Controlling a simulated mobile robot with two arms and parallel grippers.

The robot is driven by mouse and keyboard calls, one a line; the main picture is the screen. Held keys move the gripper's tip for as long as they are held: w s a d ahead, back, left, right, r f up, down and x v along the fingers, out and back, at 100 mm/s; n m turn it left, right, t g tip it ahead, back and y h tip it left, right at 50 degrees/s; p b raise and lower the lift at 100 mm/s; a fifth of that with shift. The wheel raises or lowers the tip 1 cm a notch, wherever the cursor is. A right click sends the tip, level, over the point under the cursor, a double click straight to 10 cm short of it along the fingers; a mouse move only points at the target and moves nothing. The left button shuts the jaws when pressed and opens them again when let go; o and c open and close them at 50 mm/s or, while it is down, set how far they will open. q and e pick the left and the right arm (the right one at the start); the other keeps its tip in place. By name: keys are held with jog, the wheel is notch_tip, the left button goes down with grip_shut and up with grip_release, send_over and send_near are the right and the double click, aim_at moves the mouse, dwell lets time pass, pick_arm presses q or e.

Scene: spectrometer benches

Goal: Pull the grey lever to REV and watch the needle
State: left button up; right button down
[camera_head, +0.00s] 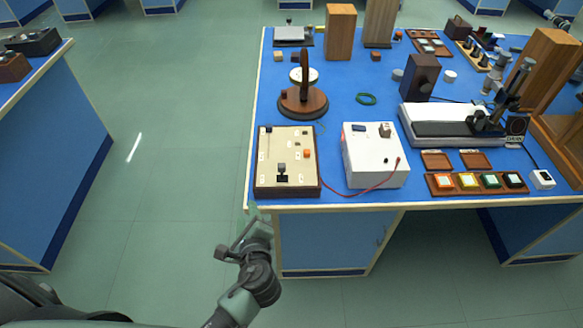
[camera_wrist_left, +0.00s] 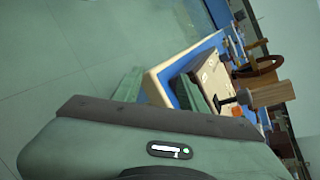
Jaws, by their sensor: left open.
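The grey lever (camera_head: 282,170) stands on a beige panel box (camera_head: 300,143) with a dark wooden frame, near the bench's front left corner. In the left wrist view a dark lever (camera_wrist_left: 232,100) stands out from the tilted box. Behind the box is a round wooden base with an upright ring and a pale dial (camera_head: 312,75); the needle is too small to make out. My left gripper (camera_head: 253,212) is low at the bench's front left corner, apart from the lever. Its green fingers (camera_wrist_left: 160,90) are spread and empty in the left wrist view. My right gripper is not in view.
A white box (camera_head: 372,165) stands right of the panel, with a red wire (camera_head: 350,193) between them. A row of coloured buttons (camera_head: 476,183) and a microscope-like instrument (camera_head: 450,120) are farther right. The bench edge (camera_head: 340,208) lies beside my gripper. Open floor is at left.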

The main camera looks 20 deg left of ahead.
aim_at(281, 170)
pick_arm(q)
jog(key=w+d+r+m+t+h, duration=0.2)
jog(key=w+d+r+m+t, duration=0.5)
jog(key=m, duration=0.5)
jog(key=shift+g, duration=0.6)
jog(key=x, duration=0.2)
jog(key=p+x, duration=0.1)
jog(key=x, duration=0.3)
jog(key=shift+w+d, duration=0.2)
jog(key=shift+w, duration=0.05)
jog(key=shift+f, duration=0.1)
grip_shut()
